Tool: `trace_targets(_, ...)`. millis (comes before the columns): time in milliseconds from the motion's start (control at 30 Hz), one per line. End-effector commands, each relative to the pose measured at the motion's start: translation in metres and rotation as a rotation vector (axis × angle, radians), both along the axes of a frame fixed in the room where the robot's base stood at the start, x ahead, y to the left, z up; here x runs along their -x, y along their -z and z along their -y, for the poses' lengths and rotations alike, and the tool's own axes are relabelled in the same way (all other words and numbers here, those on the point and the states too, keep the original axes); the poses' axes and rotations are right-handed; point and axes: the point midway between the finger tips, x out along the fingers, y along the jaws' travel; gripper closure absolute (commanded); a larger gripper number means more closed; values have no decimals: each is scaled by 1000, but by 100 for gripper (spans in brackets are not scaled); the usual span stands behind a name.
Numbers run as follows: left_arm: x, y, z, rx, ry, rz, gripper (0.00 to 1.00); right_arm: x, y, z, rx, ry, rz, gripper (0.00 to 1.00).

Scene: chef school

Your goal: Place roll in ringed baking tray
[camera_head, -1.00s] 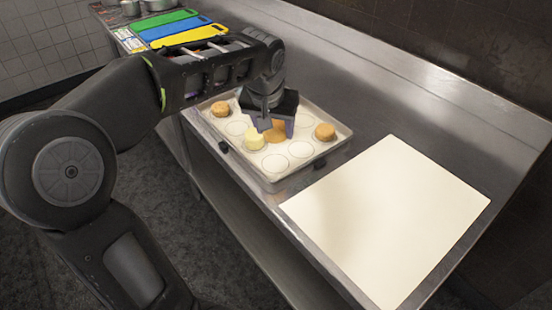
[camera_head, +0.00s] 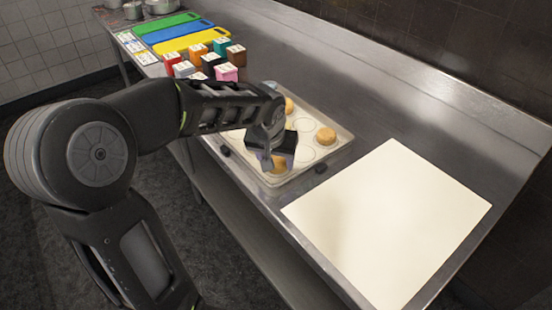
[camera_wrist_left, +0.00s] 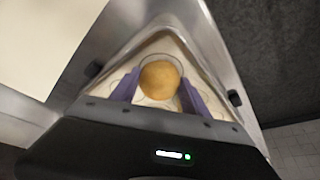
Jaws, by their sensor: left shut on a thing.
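The baking tray (camera_head: 338,148) with printed rings lies on the steel counter, partly hidden by my left arm. My left gripper (camera_head: 271,156) is over its near corner, shut on a golden-brown roll (camera_head: 275,167). In the left wrist view the roll (camera_wrist_left: 160,80) sits between the two purple fingers (camera_wrist_left: 158,92), above or in a ring near the tray's corner. I cannot tell whether it touches the tray. Another roll (camera_head: 326,137) sits at the tray's right side, and one more (camera_head: 289,105) shows behind my gripper. My right gripper is out of view.
A cream sheet (camera_head: 390,225) covers the counter to the right of the tray. Several small coloured boxes (camera_head: 227,72) and green, blue and yellow boards (camera_head: 185,38) lie beyond it. Metal pots (camera_head: 132,10) stand at the far end. The counter behind the tray is clear.

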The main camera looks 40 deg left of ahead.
Motion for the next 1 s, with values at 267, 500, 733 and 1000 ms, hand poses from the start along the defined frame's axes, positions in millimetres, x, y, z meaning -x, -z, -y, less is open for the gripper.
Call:
trace_targets(267, 0, 1, 0, 0, 0, 1, 86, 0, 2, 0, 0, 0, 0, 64)
trace_targets(500, 0, 2, 0, 0, 0, 1, 34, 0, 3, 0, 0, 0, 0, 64)
trace_targets(733, 0, 2, 0, 0, 0, 1, 25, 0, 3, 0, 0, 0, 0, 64)
trace_targets(1000, 0, -3, 0, -1, 0, 2, 25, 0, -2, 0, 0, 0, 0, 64)
